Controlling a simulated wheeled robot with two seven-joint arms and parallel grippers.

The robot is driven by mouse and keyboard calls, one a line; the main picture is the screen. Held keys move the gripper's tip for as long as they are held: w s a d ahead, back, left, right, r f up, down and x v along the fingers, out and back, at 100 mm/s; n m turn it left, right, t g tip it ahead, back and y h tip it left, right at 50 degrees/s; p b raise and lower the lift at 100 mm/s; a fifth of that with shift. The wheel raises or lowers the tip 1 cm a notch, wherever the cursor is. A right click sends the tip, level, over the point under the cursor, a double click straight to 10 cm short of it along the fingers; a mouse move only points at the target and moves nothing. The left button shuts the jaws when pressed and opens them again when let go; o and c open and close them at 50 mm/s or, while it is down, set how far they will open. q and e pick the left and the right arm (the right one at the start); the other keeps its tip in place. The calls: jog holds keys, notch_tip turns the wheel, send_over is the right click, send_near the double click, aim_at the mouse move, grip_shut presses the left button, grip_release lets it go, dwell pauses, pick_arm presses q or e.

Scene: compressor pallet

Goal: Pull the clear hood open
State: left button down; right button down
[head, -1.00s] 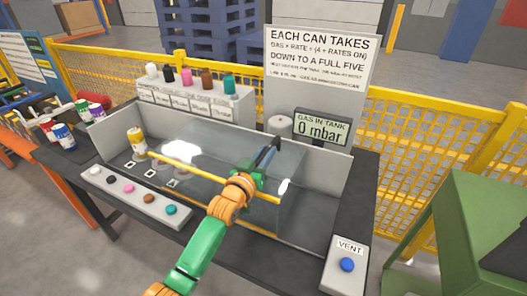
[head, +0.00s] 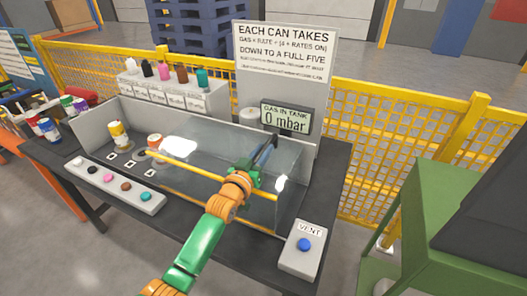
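The clear hood (head: 205,165) is a see-through box over the right part of a grey-walled tray on the bench. A yellow bar (head: 190,178) runs along its front edge. A yellow-and-white can (head: 118,134) and an orange-and-white can (head: 154,143) stand in the tray at the hood's left end. My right gripper is out of view.
A panel of coloured buttons (head: 115,186) lies in front of the tray. A VENT box (head: 302,248) with a blue button stands at the bench's front right. The tank display (head: 285,117) reads 0 mbar. A green machine (head: 425,210) stands at the right, a yellow fence (head: 390,150) behind.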

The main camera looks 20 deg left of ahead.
pick_arm(q)
jog(key=c, duration=0.8)
grip_release()
jog(key=shift+a, duration=0.15)
jog(key=shift+o, duration=0.2)
jog(key=s, duration=0.7)
jog(key=shift+a, duration=0.25)
